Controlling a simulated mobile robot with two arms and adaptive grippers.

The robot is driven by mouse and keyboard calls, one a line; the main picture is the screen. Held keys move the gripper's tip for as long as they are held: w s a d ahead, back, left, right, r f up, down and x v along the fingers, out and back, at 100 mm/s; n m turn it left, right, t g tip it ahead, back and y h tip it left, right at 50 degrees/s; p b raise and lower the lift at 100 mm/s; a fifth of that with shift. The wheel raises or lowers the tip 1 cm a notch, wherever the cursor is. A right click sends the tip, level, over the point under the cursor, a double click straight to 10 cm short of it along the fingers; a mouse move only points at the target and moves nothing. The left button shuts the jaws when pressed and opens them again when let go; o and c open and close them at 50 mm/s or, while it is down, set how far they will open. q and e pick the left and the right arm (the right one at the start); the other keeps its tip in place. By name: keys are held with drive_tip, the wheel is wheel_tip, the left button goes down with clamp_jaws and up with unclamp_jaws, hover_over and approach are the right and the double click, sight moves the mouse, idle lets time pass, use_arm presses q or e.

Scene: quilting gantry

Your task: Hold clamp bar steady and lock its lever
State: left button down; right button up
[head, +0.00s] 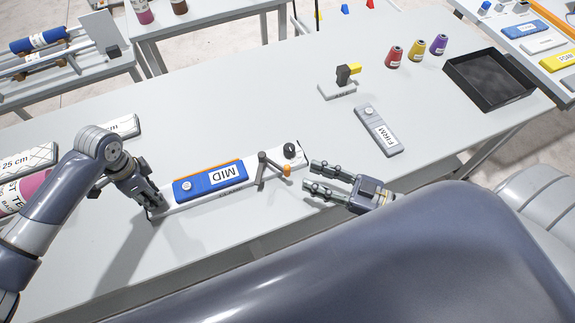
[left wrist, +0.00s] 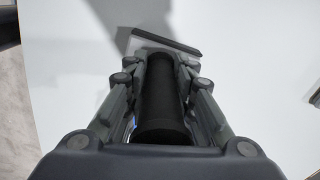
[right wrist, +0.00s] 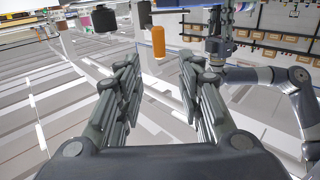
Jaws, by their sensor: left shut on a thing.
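The white clamp bar (head: 299,160) lies on the table and carries a blue block marked MID (head: 200,186). Its grey lever (head: 263,168) stands near the right end, with an orange tip (head: 286,170) that also shows in the right wrist view (right wrist: 158,42). My left gripper (head: 153,206) is at the bar's left end, shut on a black cylindrical handle (left wrist: 162,95) seen between its fingers in the left wrist view. My right gripper (head: 311,177) is open and empty, just right of the orange tip and apart from it.
A black knob (head: 290,148) sits on the bar's right end. A grey FIRM block (head: 379,131), a small grey stand with a black and yellow top (head: 340,88), thread spools (head: 416,47) and a black tray (head: 489,101) lie farther back. The table between is clear.

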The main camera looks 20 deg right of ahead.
sight(287, 167)
drive_tip(key=x, duration=0.8)
drive_tip(key=shift+f, duration=0.1)
clamp_jaws()
